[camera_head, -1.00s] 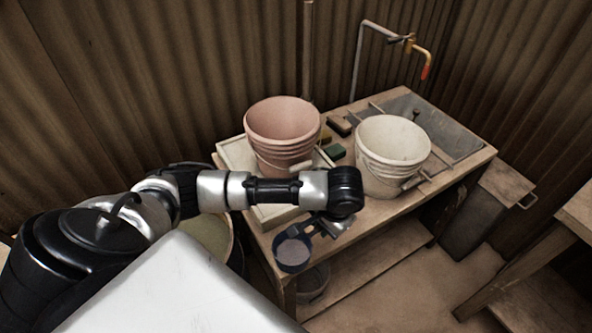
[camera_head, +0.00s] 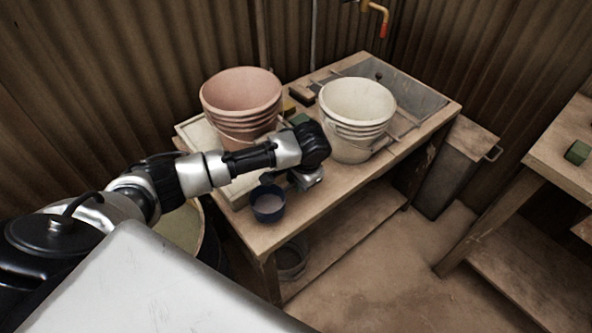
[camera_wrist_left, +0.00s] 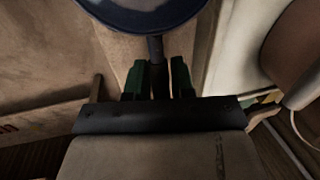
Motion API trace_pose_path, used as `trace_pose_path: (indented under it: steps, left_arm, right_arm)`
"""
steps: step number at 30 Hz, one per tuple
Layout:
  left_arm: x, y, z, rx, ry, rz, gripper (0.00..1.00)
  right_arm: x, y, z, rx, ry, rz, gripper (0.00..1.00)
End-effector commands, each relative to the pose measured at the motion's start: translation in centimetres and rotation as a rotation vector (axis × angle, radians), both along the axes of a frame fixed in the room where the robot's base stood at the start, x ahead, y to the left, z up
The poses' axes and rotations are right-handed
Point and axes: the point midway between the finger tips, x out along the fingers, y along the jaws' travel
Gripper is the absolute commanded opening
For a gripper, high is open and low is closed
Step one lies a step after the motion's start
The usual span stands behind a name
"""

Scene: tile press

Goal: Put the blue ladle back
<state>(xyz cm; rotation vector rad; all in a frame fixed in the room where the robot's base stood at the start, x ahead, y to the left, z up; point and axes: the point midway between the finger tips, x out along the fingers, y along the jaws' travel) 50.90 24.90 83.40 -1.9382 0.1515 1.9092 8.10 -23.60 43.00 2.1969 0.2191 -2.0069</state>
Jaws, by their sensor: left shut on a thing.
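The blue ladle (camera_head: 268,204) is a dark blue cup with a greyish inside, over the near left corner of the wooden table (camera_head: 322,207). My left gripper (camera_head: 303,180) is shut on its handle; the jaws are partly hidden by my wrist in the head view. In the left wrist view the gripper's green fingers (camera_wrist_left: 159,82) sit on both sides of the dark handle, and the ladle's bowl (camera_wrist_left: 145,12) shows at the top. I cannot tell whether the ladle touches the table. My right gripper is not in view.
A pink bucket stack (camera_head: 241,100) and a white bucket stack (camera_head: 357,110) stand just behind my left arm. A pale tray (camera_head: 192,132) lies under the pink one. A grey pot (camera_head: 290,262) is on the lower shelf. Another table (camera_head: 562,150) is at right.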

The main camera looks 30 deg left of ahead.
Motion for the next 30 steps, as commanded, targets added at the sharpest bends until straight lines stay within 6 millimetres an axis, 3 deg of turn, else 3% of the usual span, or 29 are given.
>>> trace_pose_path:
  steps: [5,15,26,27,30]
  left_arm:
    - [0.0,0.0,-0.7,0.0,-0.001,0.0,0.0]
    - [0.0,0.0,-4.0,0.001,-0.001,0.0,0.0]
    - [0.0,0.0,-4.3,0.001,-0.001,0.0,0.0]
    - [0.0,0.0,-4.4,0.0,0.0,0.0,0.25]
    - [0.0,0.0,-4.4,0.0,-0.001,0.0,0.41]
  right_arm:
    - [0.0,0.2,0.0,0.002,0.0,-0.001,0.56]
    - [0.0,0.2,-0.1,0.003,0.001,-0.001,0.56]
    - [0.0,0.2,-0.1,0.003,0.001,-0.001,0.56]
    - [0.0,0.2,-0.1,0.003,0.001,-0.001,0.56]
    - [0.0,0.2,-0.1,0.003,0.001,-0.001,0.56]
